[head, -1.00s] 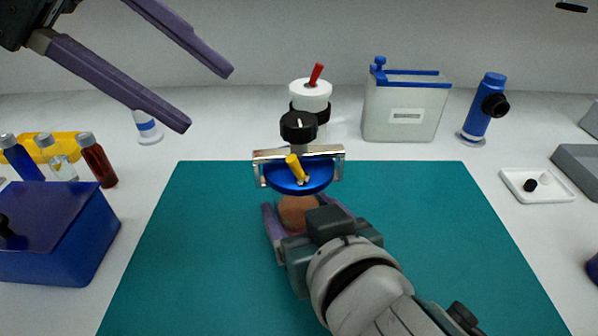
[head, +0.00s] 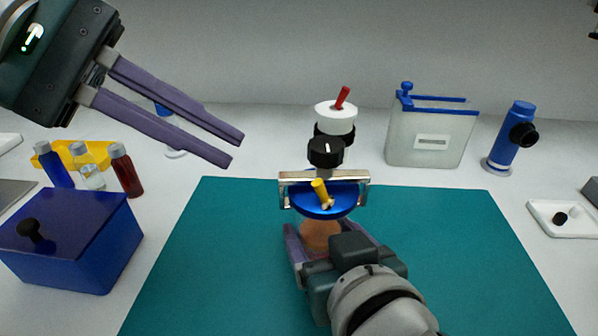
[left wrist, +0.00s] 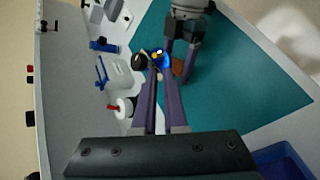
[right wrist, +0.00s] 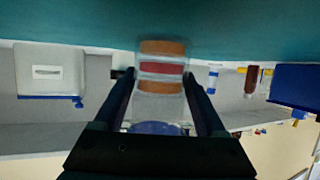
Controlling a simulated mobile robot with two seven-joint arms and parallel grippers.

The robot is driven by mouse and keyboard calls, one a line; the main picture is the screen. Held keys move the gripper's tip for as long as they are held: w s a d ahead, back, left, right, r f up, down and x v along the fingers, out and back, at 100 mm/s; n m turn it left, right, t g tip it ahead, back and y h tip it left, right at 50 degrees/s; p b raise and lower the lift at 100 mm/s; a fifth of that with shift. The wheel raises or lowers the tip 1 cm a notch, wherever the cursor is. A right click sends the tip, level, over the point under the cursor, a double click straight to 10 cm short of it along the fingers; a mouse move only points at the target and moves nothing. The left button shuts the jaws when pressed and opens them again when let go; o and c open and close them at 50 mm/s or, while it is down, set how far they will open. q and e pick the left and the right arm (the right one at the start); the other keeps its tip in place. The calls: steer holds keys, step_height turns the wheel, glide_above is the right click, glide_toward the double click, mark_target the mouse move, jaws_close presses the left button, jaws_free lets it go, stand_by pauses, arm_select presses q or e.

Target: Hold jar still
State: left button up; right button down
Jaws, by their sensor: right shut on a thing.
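The jar (head: 320,236) stands on the teal mat. In the right wrist view the jar (right wrist: 162,68) shows orange and red bands between my right fingers. A blue lid (head: 318,208) with a yellow lever and a metal bracket tops it. A black knob (head: 326,152) rises at the bracket. My right gripper (head: 322,232) is shut on the jar's body from the near side. My left gripper (head: 238,150) is empty, up and left of the lid and apart from it. Its fingers, also in the left wrist view (left wrist: 160,78), have a narrow gap between them.
A white-topped container with a red lever (head: 336,112) stands behind the jar. A clear tank (head: 430,150) and a blue cylinder (head: 508,140) stand back right. A blue box (head: 75,245) and several bottles (head: 126,172) are at left. The teal mat (head: 220,260) has free room around the jar.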

arm_select(q)
steer(key=s+f+n, duration=0.1)
steer(key=n, duration=0.1)
steer(key=s+a+n+t, duration=0.1)
steer(key=n, duration=0.2)
steer(key=s+a+f+n+t+h, duration=0.1)
steer(key=n, duration=0.2)
steer(key=shift+s+a+f, duration=0.1)
steer(key=shift+f, duration=0.25)
jaws_close()
steer(key=s+n+t, duration=0.1)
steer(key=n, duration=0.2)
steer(key=s+a+n+t, duration=0.1)
steer(key=s+n, duration=0.1)
steer(key=n, duration=0.2)
steer(key=s+a+n, duration=0.1)
steer(key=n, duration=0.2)
steer(key=shift+s+a+t, duration=0.15)
steer(key=shift+s+t, duration=0.05)
steer(key=shift+t, duration=0.2)
glide_toward(319, 198)
step_height(319, 198, down, 3)
steer(key=d, duration=0.1)
steer(key=w+d, duration=0.2)
steer(key=d, duration=0.1)
steer(key=shift+w+r, duration=0.1)
steer(key=shift+r, duration=0.05)
steer(key=shift+w+d+r, duration=0.15)
steer(key=shift+w+d, duration=0.15)
